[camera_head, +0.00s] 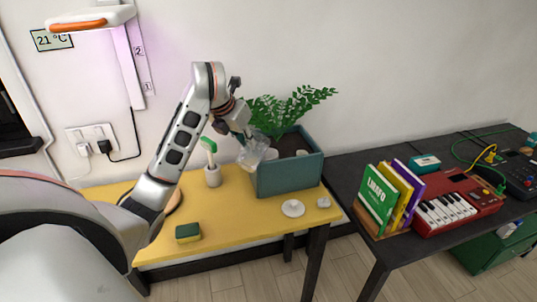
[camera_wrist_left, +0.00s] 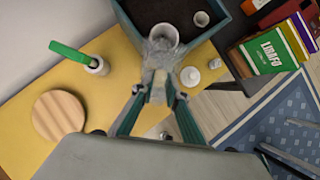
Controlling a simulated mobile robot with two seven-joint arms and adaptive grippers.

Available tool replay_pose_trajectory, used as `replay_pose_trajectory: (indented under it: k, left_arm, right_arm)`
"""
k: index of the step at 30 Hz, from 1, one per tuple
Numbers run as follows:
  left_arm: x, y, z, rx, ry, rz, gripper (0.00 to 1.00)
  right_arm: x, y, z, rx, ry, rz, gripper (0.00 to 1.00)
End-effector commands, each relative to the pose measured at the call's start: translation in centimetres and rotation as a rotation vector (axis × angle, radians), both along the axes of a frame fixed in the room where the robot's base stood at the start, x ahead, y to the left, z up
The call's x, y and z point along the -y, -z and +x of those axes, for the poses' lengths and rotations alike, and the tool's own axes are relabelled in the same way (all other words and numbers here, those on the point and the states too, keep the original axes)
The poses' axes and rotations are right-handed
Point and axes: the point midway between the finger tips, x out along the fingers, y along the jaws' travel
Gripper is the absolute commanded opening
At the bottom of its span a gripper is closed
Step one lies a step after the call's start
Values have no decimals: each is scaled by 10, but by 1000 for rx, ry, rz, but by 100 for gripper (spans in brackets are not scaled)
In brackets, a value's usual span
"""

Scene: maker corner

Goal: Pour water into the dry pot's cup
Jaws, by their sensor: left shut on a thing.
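My left gripper (camera_head: 243,138) is shut on a clear glass vessel (camera_head: 253,153), which looks tilted at the left rim of a teal planter box (camera_head: 290,181). In the left wrist view the fingers (camera_wrist_left: 158,92) close on the glass (camera_wrist_left: 160,56), whose far end overlaps the planter's edge. The planter holds dark soil, a green fern (camera_head: 300,103) and a small pale cup (camera_head: 301,153); the cup also shows in the wrist view (camera_wrist_left: 201,19). Another pale shape lies behind the glass, partly hidden. I cannot tell whether water is flowing. My right gripper is out of view.
The yellow table (camera_head: 228,208) also bears a holder with a green-handled brush (camera_head: 212,176), a sponge (camera_head: 188,233), a white dish (camera_head: 293,208) and a round wooden board (camera_wrist_left: 58,115). Books (camera_head: 385,197) and a red keyboard (camera_head: 455,208) stand on the dark table at right.

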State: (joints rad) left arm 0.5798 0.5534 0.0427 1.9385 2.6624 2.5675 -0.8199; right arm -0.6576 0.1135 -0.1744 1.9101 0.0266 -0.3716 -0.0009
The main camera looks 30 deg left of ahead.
Motion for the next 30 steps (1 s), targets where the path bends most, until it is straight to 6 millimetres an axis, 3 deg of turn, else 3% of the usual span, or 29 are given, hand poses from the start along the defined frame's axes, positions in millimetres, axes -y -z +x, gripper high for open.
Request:
replay_pose_trajectory:
  k: [30]
  left_arm:
    - [-8,-4,4,-76,-9,-5,0]
  right_arm:
    - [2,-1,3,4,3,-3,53]
